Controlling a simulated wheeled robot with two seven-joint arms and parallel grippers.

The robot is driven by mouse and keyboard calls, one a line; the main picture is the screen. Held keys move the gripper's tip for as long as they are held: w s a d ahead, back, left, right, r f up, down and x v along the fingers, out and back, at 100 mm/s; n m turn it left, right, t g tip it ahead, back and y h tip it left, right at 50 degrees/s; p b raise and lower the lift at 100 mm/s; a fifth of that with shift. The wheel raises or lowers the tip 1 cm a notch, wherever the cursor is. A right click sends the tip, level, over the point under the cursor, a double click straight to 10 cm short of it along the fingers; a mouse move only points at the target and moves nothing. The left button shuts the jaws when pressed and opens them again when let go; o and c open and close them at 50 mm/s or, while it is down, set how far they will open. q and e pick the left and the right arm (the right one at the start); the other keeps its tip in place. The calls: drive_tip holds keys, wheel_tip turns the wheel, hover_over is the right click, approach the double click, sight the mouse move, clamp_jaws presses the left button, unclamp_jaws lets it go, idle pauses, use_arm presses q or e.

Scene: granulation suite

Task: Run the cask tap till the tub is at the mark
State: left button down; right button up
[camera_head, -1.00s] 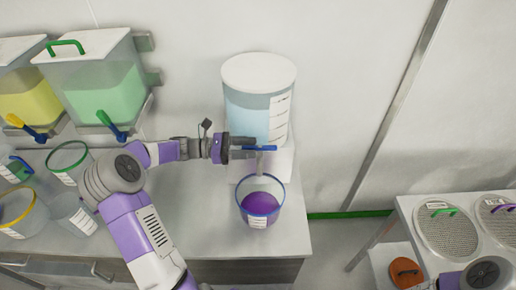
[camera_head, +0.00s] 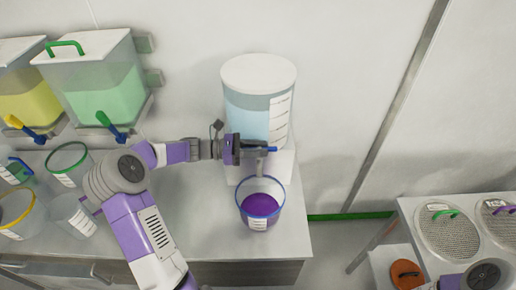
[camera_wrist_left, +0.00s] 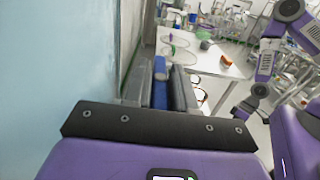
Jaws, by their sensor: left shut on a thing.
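The white-lidded cask (camera_head: 258,100), holding pale blue liquid, stands at the wall on a white stand. Its tap has a blue handle (camera_head: 272,150) that points right. My left gripper (camera_head: 256,149) reaches in from the left and is shut on this handle. In the left wrist view the blue handle (camera_wrist_left: 160,82) lies between its dark fingers. The clear tub (camera_head: 243,200) with a blue rim sits upright below the tap and holds purple liquid (camera_head: 262,203). A white label is on its front. I cannot make out the mark or any running stream. My right gripper is not visible.
Two dispensers, one with yellow liquid (camera_head: 27,103) and one with green (camera_head: 103,95), hang at left. Several tubs stand below them on the counter. Bare counter (camera_head: 190,215) lies left of the tub. A separate table (camera_head: 408,215) with round sieves stands at right.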

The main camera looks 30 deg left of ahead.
use_arm(q)
drive_tip(key=shift+s+r+n+t+y+p, duration=0.1)
drive_tip(key=shift+n+t+y+p, duration=0.45)
drive_tip(key=shift+t+p, duration=0.2)
drive_tip(key=shift+n+t+y+p, duration=0.4)
drive_tip(key=shift+n+t+y, duration=0.25)
drive_tip(key=shift+n+t, duration=0.15)
drive_tip(key=shift+d+n+t+y, duration=0.1)
drive_tip(key=shift+n+t+y, duration=0.6)
drive_tip(key=shift+y, duration=0.2)
drive_tip(key=shift+f+n+t+y, duration=0.2)
drive_tip(key=shift+n+t+y, duration=0.8)
drive_tip(key=shift+y, duration=0.4)
drive_tip(key=shift+b, duration=0.3)
drive_tip(key=c, duration=1)
unclamp_jaws()
drive_tip(key=shift+r, duration=0.1)
